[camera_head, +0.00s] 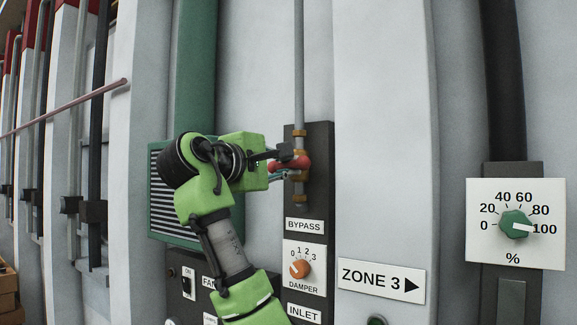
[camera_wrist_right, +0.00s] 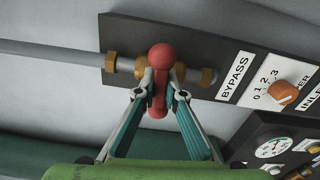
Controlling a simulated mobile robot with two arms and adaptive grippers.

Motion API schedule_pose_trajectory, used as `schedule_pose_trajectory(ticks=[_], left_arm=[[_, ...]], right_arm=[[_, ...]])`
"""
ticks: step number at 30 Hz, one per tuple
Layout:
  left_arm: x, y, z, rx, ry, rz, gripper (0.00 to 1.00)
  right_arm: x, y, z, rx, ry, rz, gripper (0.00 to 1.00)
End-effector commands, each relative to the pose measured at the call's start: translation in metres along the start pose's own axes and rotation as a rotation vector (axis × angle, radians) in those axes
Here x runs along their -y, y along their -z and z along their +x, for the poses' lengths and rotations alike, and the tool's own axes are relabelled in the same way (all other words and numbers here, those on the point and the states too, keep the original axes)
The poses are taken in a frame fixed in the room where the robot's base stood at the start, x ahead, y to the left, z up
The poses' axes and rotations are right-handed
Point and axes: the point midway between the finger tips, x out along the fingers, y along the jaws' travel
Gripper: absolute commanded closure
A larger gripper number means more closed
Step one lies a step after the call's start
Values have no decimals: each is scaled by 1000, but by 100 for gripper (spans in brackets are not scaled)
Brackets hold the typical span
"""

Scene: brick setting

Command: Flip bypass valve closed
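The bypass valve's red handle (camera_head: 302,162) sits on a thin vertical pipe, above the BYPASS label (camera_head: 304,226) in the head view. In the right wrist view the handle (camera_wrist_right: 158,104) lies crosswise to the pipe, with a round red end (camera_wrist_right: 161,56) beyond my fingers. My right gripper (camera_head: 284,163) reaches it from the left. In the right wrist view its fingertips (camera_wrist_right: 160,84) lie on both sides of the handle and look closed on it. The fingers partly hide the valve body. My left gripper is not in view.
Below the valve is the orange DAMPER knob (camera_head: 300,269) on the dark panel (camera_head: 318,190). A green louvred box (camera_head: 172,195) stands behind my right arm. A ZONE 3 sign (camera_head: 381,280) and a green percent dial (camera_head: 515,224) are to the right.

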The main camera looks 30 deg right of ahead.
Motion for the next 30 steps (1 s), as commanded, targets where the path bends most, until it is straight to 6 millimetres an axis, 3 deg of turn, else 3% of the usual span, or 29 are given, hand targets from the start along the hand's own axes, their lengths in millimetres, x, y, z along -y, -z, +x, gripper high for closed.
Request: schedule_pose_trajectory(ticks=[20, 21, 22, 30], left_arm=[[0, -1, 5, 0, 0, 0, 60], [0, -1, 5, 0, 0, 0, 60], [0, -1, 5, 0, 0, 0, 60], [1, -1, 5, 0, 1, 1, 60]], right_arm=[[1, 1, 0, 0, 4, 127, 100], [1, 1, -1, 0, 4, 127, 82], [1, 1, 0, -1, 4, 127, 74], [1, 0, 0, 0, 2, 126, 72]])
